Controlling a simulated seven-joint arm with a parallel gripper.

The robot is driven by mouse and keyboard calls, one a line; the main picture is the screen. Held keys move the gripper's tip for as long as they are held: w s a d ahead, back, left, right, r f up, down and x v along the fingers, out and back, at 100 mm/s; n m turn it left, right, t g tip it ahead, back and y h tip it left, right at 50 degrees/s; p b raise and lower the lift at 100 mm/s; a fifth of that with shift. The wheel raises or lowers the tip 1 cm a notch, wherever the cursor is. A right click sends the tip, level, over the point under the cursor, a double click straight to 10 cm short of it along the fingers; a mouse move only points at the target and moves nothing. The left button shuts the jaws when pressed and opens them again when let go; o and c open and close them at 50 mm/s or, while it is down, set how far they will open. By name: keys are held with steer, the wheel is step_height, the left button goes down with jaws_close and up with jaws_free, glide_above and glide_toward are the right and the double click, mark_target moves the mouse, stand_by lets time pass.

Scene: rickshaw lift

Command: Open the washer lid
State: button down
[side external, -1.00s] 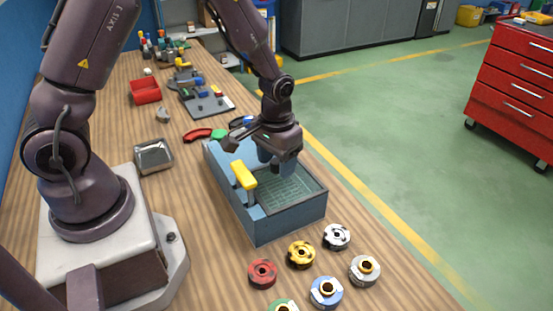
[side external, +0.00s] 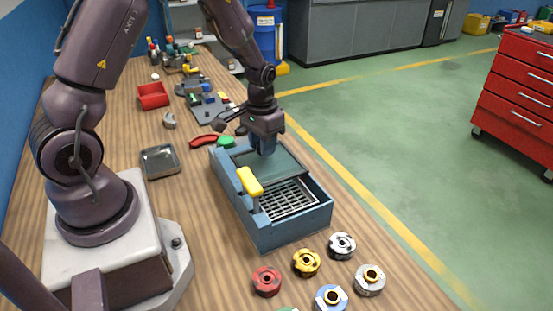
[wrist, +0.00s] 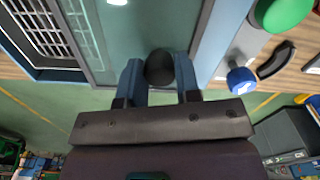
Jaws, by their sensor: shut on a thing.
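The washer (side external: 290,230) is a blue-grey open-topped box on the wooden bench, with a yellow handle (side external: 249,180) on its left side. Its lid (side external: 281,163) is a translucent greenish panel over the far part of the box; it also shows in the wrist view (wrist: 140,30). A grated basin (side external: 291,201) lies uncovered in the near part. My gripper (side external: 266,152) is over the lid, pointing down. In the wrist view, my gripper (wrist: 158,80) has its two blue fingers shut on a dark round knob (wrist: 159,67) on the lid.
Several coloured round parts, such as a red one (side external: 266,281), lie in front of the washer. A metal tray (side external: 160,161) and a red bin (side external: 153,95) stand to the left. A green round object (side external: 226,142) and a red curved part (side external: 204,141) lie behind the washer.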

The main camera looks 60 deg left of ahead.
steer(key=shift+a, duration=1.9)
steer(key=c, duration=0.8)
jaws_free()
steer(key=shift+d+r, duration=0.1)
steer(key=shift+r, duration=0.1)
step_height(320, 180, up, 13)
steer(key=shift+f, duration=0.2)
